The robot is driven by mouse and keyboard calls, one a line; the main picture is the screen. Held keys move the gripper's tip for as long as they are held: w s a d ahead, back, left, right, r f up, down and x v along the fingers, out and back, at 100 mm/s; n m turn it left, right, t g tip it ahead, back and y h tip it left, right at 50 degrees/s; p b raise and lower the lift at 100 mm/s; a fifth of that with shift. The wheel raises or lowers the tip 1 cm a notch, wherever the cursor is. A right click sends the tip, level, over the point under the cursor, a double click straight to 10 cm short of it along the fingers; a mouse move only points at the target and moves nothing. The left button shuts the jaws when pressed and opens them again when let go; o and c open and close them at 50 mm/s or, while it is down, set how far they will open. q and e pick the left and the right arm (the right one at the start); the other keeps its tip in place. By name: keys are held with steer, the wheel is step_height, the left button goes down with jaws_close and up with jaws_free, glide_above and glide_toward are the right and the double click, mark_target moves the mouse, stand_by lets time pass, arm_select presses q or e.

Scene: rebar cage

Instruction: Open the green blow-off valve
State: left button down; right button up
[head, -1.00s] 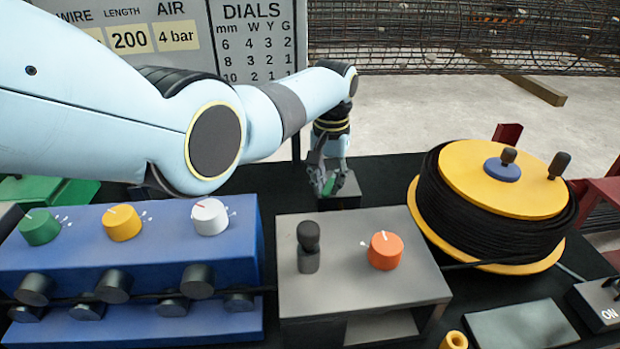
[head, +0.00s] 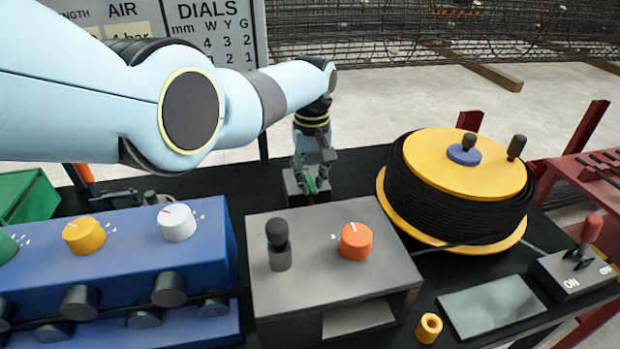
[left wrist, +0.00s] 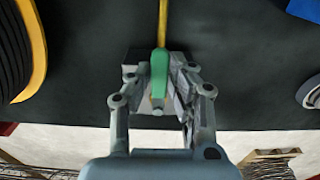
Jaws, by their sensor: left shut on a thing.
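The green valve handle (head: 311,186) stands on a small dark block (head: 292,188) behind the grey control box. In the left wrist view the green handle (left wrist: 159,72) lies between the fingers, in line with a yellow hose or pipe (left wrist: 162,22). My left gripper (head: 314,183) reaches down over the block and is shut on the handle. The fingers partly hide the block and the valve body. My right gripper is in neither view.
The grey box (head: 330,280) with a black lever (head: 279,243) and orange dial (head: 355,241) stands in front. A blue dial unit (head: 120,262) is left, a yellow-topped cable reel (head: 455,190) right. A switch box (head: 572,275) sits at far right.

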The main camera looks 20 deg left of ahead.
mark_target(312, 184)
arm_select(q)
steer(key=shift+w+r, duration=0.1)
steer(key=c, duration=1.2)
jaws_free()
steer(key=shift+c, duration=0.2)
step_height(312, 184, up, 12)
